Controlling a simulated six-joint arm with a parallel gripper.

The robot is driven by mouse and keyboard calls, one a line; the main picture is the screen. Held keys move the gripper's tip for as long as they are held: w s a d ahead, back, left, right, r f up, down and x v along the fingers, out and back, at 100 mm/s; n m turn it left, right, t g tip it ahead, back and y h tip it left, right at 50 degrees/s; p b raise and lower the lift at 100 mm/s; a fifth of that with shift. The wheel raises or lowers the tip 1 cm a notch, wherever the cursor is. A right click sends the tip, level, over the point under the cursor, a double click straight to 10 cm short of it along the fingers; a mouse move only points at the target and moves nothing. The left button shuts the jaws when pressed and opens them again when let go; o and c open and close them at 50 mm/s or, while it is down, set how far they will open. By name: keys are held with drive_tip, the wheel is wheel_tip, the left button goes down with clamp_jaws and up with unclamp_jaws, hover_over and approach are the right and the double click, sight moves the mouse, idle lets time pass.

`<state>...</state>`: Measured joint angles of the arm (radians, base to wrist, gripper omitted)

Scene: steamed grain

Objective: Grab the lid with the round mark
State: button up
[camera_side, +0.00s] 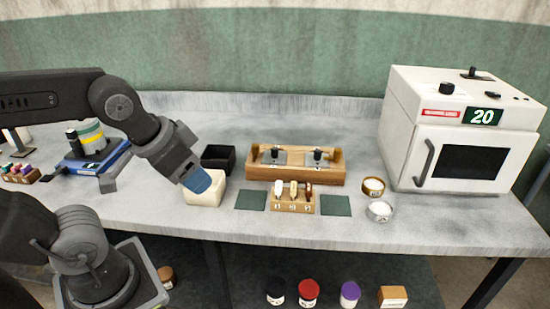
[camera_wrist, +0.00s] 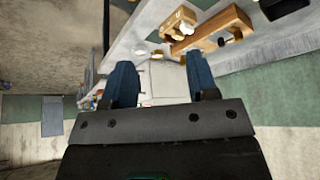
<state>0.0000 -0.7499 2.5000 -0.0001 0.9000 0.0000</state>
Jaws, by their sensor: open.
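Two grey lids with black knobs, the left one (camera_side: 273,157) and the right one (camera_side: 317,157), sit side by side in a long wooden rack (camera_side: 297,175) at the table's middle. I cannot make out a round mark on either lid. The rack also shows in the upper right of the wrist view (camera_wrist: 228,20). My gripper (camera_side: 197,181) is left of the rack in the side view, with its blue fingertip over a cream open box (camera_side: 204,197). In the wrist view my gripper (camera_wrist: 162,82) has its two blue fingers spread apart with nothing held between them.
A black open box (camera_side: 218,156) stands between my gripper and the rack. In front of the rack is a small wooden holder (camera_side: 291,207) between green mats (camera_side: 251,201). Two small bowls (camera_side: 379,211) and a white oven (camera_side: 462,130) are on the right. A blue device (camera_side: 92,158) is far left.

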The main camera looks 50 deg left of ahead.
drive_tip(key=w+a+r+n+g, duration=0.1)
drive_tip(key=w+a+r+n, duration=0.1)
drive_tip(key=w+r+n, duration=0.35)
drive_tip(key=n+g+y, duration=0.2)
drive_tip(key=n+g, duration=0.3)
drive_tip(key=n, duration=0.8)
hover_over(275, 148)
drive_tip(key=d, duration=0.3)
wheel_tip(275, 148, down, 9)
drive_tip(key=shift+m, duration=0.25)
drive_tip(key=f, duration=0.3)
drive_tip(key=a+f, duration=0.1)
drive_tip(key=f, duration=0.4)
drive_tip(key=shift+s+a+f, duration=0.35)
drive_tip(key=shift+a, duration=0.05)
drive_tip(key=shift+w+a+f, duration=0.1)
drive_tip(key=shift+a+f, duration=0.1)
drive_tip(key=shift+f, duration=0.7)
drive_tip(key=shift+w+a+f, duration=0.1)
drive_tip(key=shift+a+f, duration=0.1)
drive_tip(key=shift+f, duration=0.65)
drive_tip(key=shift+w+a+f, duration=0.1)
drive_tip(key=shift+a+f, duration=0.1)
drive_tip(key=shift+f, duration=0.7)
clamp_jaws()
